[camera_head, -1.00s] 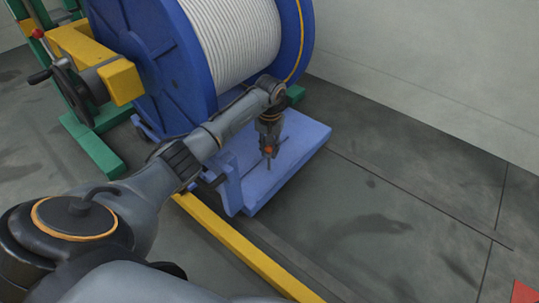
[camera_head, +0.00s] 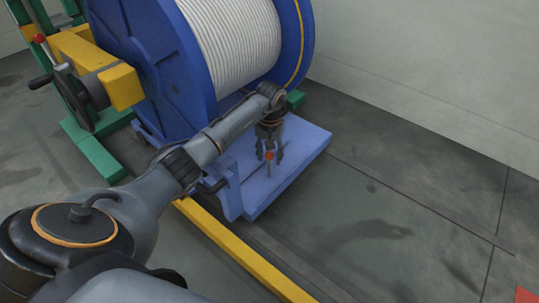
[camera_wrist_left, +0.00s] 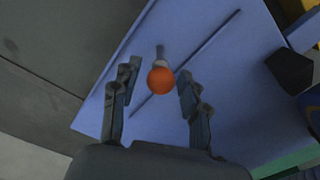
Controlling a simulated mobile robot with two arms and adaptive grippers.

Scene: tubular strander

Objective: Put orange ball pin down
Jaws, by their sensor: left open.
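The orange ball pin shows as an orange ball (camera_head: 269,155) with a thin grey shaft pointing down in the head view. It is at the blue platform (camera_head: 300,150) below the big reel. In the left wrist view its orange ball (camera_wrist_left: 160,81) hides part of the grey shaft. My left gripper (camera_head: 270,160) is open, with one finger on each side of the ball. The left wrist view shows a gap between the ball and both fingers (camera_wrist_left: 158,74). I cannot tell how the shaft's end meets the platform. My right gripper is not in view.
The blue reel (camera_head: 180,60) with white cable stands just behind the platform. A yellow rail (camera_head: 245,252) runs along the floor in front. A yellow beam with a hand crank (camera_head: 75,90) is at the left.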

